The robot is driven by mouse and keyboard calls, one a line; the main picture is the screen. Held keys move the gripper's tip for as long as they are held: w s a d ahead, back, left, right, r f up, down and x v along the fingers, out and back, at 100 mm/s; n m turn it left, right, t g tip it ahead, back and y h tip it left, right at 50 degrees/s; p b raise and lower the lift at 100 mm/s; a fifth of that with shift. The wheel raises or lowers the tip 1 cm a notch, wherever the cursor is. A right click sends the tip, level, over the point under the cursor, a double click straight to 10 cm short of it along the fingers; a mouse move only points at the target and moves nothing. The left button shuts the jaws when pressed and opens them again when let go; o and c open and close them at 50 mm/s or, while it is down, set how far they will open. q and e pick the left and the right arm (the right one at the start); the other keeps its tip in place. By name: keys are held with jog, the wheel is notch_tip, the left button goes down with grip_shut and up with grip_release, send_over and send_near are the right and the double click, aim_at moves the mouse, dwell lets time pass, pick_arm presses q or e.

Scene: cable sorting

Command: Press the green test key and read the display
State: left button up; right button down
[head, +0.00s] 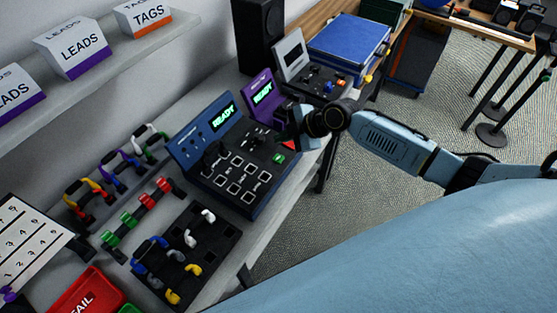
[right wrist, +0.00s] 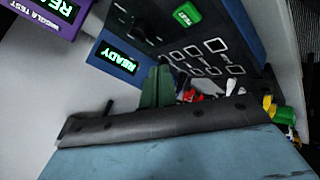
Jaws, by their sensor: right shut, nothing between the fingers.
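The blue tester (head: 268,178) stands on the bench in the head view, and its display (head: 223,115) reads READY in green letters. The green test key (head: 279,158) is on the right part of its dark top. In the right wrist view the green key (right wrist: 187,13) is at the top, and the READY display (right wrist: 118,58) is left of centre. My right gripper (head: 284,140) is shut and empty, close to the key on its far side; I cannot see it touching the key. My left gripper is not in view.
A purple tester (head: 262,92), also reading READY, stands behind the blue one. A blue box (head: 348,45) lies farther back. A dark rack (head: 205,245) of coloured leads and a red FAIL bin (head: 85,297) are in front. White boxes (head: 72,48) stand on the shelf.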

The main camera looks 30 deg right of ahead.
jog(key=b, duration=0.3)
send_over(282, 159)
notch_tip(282, 159, down, 4)
jog(key=shift+d+f, duration=0.1)
jog(key=shift+f, duration=0.1)
jog(key=shift+f+b, duration=0.6)
jog(key=shift+f, duration=0.1)
dwell(1.0)
jog(key=shift+f+b, duration=0.4)
jog(key=shift+b, duration=0.1)
jog(key=shift+f+b, duration=0.4)
jog(key=shift+b, duration=0.05)
dwell(0.5)
dwell(0.3)
jog(key=shift+r+p, duration=0.55)
jog(key=shift+r, duration=0.25)
